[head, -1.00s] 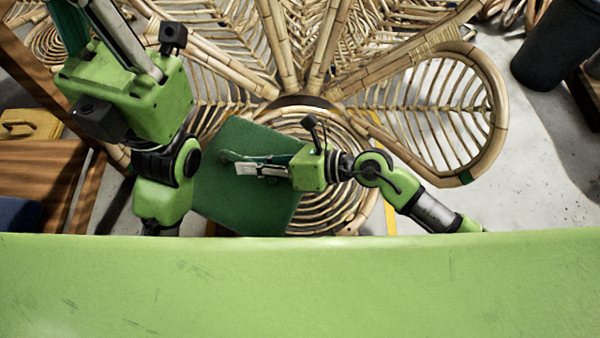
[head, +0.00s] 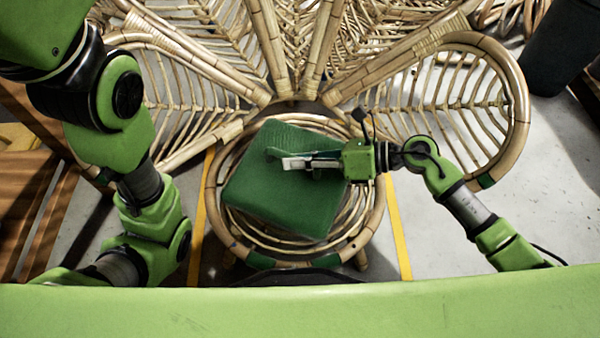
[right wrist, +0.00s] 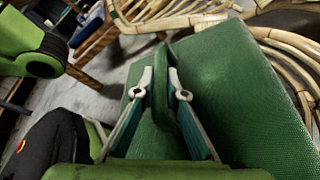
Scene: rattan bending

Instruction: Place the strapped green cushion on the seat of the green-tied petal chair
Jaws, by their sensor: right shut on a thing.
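The green cushion (head: 268,200) is over the round rattan seat of the petal chair (head: 373,222) in the head view, turned at an angle to it. Whether it touches the seat cannot be told. My right gripper (head: 280,162) is shut on the cushion's strap (head: 273,153) at its upper part. In the right wrist view the fingers (right wrist: 160,88) close around the strap (right wrist: 186,115), with the cushion (right wrist: 240,90) beside them. Green ties (head: 487,181) show on the chair's rim. My left arm is at the left; its gripper is not in view.
The chair's large rattan petals (head: 460,105) fan out behind and beside the seat. A wooden slatted piece (head: 25,205) stands at the left and a dark bin (head: 562,45) at the upper right. Yellow floor lines (head: 398,235) flank the seat. Grey floor is free at the right.

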